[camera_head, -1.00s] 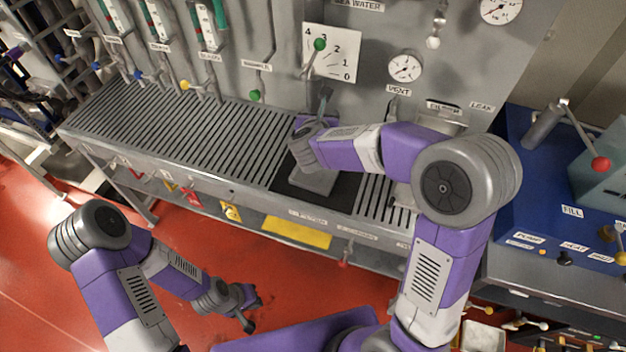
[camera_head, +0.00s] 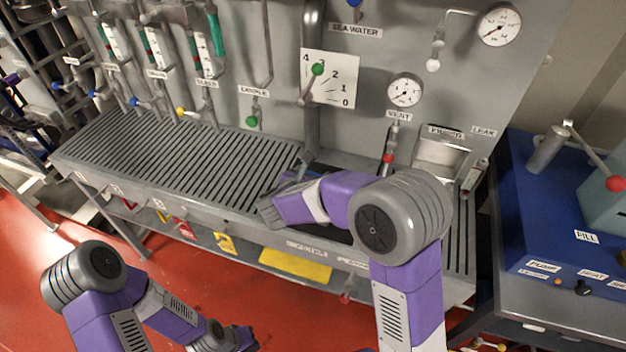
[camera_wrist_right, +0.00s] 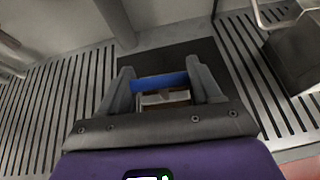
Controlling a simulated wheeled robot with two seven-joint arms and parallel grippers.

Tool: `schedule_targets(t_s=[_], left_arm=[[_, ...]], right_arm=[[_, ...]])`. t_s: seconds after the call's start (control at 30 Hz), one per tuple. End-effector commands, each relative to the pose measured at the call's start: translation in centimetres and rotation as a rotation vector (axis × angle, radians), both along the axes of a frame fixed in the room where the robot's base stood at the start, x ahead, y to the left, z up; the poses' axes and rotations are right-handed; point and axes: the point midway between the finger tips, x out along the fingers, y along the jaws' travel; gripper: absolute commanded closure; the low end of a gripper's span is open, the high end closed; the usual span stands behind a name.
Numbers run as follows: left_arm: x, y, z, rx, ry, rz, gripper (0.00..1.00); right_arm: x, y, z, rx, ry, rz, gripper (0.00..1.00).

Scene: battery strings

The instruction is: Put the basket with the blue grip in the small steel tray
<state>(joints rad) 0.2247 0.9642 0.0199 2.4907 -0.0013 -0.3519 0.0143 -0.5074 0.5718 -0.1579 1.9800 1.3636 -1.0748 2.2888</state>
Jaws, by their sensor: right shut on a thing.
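My right gripper (camera_wrist_right: 160,76) is shut on the blue grip (camera_wrist_right: 162,83) of the basket. A small pale part of the basket (camera_wrist_right: 166,97) shows between the fingers; the rest is hidden. In the head view my right gripper (camera_head: 303,162) is over the slatted bench, largely covered by my own arm. A steel box (camera_head: 440,158) stands right of it under a wall label; I cannot tell whether it is the small steel tray. My left gripper (camera_head: 240,340) is low at the bottom, over the red floor, away from the bench, and its jaw opening is unclear.
The slatted bench (camera_head: 165,155) is clear on its left. A dark pad (camera_wrist_right: 180,55) lies on the slats below my right gripper. The wall panel behind carries valves, a green-knobbed lever (camera_head: 317,70) and gauges (camera_head: 404,90). A blue unit (camera_head: 530,200) stands at the right.

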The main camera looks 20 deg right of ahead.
Motion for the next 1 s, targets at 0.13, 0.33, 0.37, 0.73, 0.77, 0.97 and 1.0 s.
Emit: schedule_targets(t_s=[0.13,0.33,0.37,0.73,0.77,0.97,1.0], left_arm=[[0.00,0.01,-0.41,0.000,0.000,0.000,1.00],[-0.01,0.01,-0.38,0.000,0.000,0.000,1.00],[0.00,0.01,-0.46,0.000,0.000,0.000,1.00],[0.00,0.00,-0.81,0.000,0.000,0.000,1.00],[0.00,0.00,-0.81,0.000,0.000,0.000,1.00],[0.00,0.00,-0.76,0.000,0.000,0.000,1.00],[-0.01,0.00,-0.64,0.000,0.000,0.000,1.00]], right_arm=[[0.02,-0.01,-1.38,0.000,-0.001,0.001,0.92],[0.03,0.00,-1.27,0.000,-0.002,0.000,0.92],[0.02,-0.01,-1.33,0.000,-0.002,0.000,0.92],[0.01,-0.01,-1.58,0.000,0.000,0.001,0.11],[0.00,-0.01,-1.59,0.000,0.000,0.001,0.11],[0.01,0.00,-1.55,0.000,0.000,0.001,0.11],[0.00,-0.01,-1.47,0.000,0.000,0.001,0.11]])
